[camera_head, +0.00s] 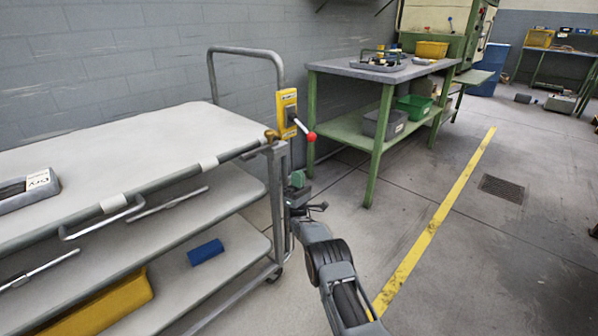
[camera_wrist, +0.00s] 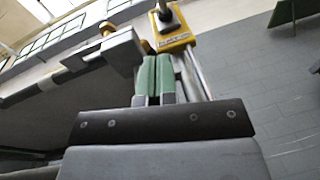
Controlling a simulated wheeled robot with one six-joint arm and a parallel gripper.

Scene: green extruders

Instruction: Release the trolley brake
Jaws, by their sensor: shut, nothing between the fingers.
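The grey trolley (camera_head: 120,147) stands on the left. A yellow brake box (camera_head: 287,108) is fixed to its right end post. A short lever with a red knob (camera_head: 311,136) sticks out from the box to the right and slightly down. My gripper (camera_head: 297,181) is below the box and lever, beside the trolley's end post, apart from the knob. In the wrist view, the green fingertips (camera_wrist: 156,76) are shut together and empty. The yellow box (camera_wrist: 173,44) lies just beyond them; the lever's base shows at the top edge, and the red knob is not in view.
A green workbench (camera_head: 385,75) stands behind, right of the trolley. The floor around the yellow line (camera_head: 435,225) is clear.

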